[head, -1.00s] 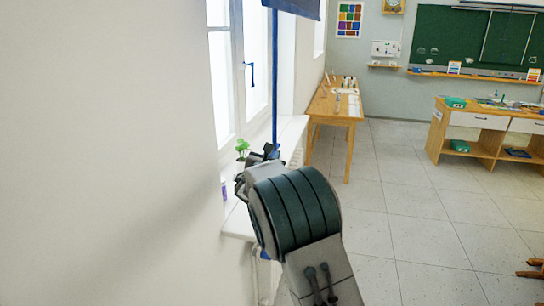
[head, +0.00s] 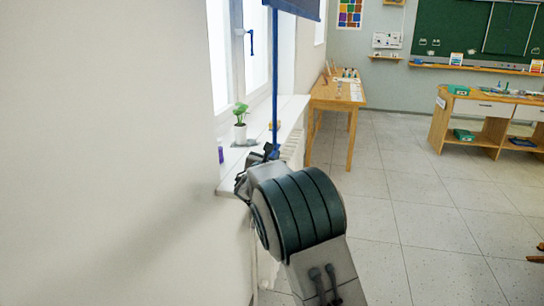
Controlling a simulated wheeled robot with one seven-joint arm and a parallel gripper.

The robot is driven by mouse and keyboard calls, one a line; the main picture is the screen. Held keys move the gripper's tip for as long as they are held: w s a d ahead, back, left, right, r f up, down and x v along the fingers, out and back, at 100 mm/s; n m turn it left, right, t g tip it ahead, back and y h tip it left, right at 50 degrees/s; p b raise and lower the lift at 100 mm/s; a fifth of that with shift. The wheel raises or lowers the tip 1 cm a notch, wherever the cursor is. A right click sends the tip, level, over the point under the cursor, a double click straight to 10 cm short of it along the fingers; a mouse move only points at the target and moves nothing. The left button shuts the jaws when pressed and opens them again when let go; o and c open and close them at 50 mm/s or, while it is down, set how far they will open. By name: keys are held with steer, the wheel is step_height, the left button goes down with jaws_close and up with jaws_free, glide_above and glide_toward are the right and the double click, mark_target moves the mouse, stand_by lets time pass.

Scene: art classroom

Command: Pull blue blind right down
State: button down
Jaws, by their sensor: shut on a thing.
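The dark blue blind (head: 302,8) shows only as its lower edge at the top of the head view, in front of the window. A thin blue pull rod (head: 275,80) hangs straight down from it. My gripper (head: 268,153) is shut on the lower part of this rod, beside the front edge of the window sill. My wrist hides most of the fingers. The upper part of the blind is out of view.
The white window sill (head: 290,112) holds a potted plant (head: 240,122) and a small purple object (head: 221,155) close to my gripper. A wooden table (head: 335,92) stands beyond.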

step_height(320, 180, down, 6)
steer(key=b, duration=0.4)
steer(key=shift+d, duration=0.15)
steer(key=c, duration=1.4)
jaws_free()
steer(key=shift+r, duration=0.1)
steer(key=b+v, duration=0.1)
steer(key=v, duration=1.3)
steer(key=shift+c, duration=0.4)
